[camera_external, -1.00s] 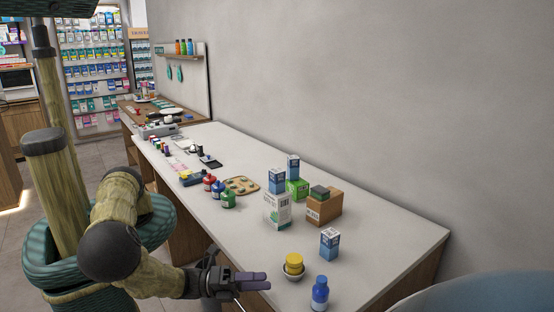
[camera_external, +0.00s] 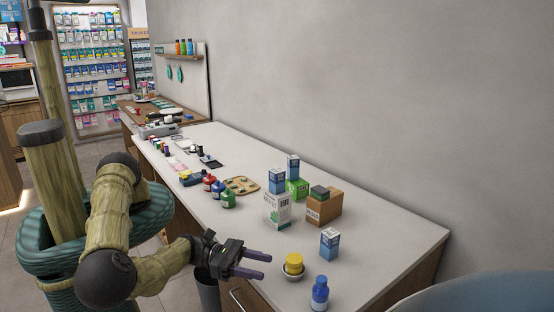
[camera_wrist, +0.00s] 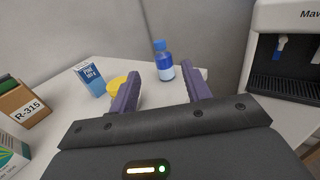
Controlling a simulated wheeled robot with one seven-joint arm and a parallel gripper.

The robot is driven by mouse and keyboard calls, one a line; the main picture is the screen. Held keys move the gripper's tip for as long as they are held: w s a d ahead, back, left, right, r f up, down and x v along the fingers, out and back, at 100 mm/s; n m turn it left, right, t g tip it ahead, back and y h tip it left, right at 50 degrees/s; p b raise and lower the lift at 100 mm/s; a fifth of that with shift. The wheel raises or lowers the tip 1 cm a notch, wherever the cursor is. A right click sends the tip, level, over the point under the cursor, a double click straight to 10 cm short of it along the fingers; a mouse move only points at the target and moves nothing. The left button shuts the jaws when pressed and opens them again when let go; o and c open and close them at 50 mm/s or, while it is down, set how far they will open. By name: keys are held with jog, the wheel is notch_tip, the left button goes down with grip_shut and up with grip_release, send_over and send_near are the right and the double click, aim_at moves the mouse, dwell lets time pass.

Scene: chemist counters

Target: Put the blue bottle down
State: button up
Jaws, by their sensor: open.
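The blue bottle (camera_external: 320,293) stands upright on the white counter (camera_external: 385,240), near its front right end. It has a blue cap and a pale label. In the wrist view the blue bottle (camera_wrist: 163,62) shows beyond and between my fingers, apart from them. My gripper (camera_external: 270,266) is open and empty over the counter's front edge, to the left of the bottle. Its two purple fingers also show spread in the wrist view (camera_wrist: 160,90).
A brown carton (camera_external: 324,208) and other boxes stand farther back. A water dispenser (camera_wrist: 290,60) is at right in the wrist view.

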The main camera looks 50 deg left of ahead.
jog(key=b+x, duration=0.2)
jog(key=p, duration=0.4)
send_near(323, 278)
jog(key=x, duration=0.4)
jog(key=shift+d+r, duration=0.1)
jog(key=shift+d, duration=0.15)
jog(key=shift+d+b, duration=0.15)
jog(key=shift+b, duration=0.15)
jog(key=shift+w, duration=0.1)
jog(key=shift+p+x, duration=1.2)
jog(key=shift+x, duration=1.4)
jog(key=shift+w, duration=0.1)
grip_shut()
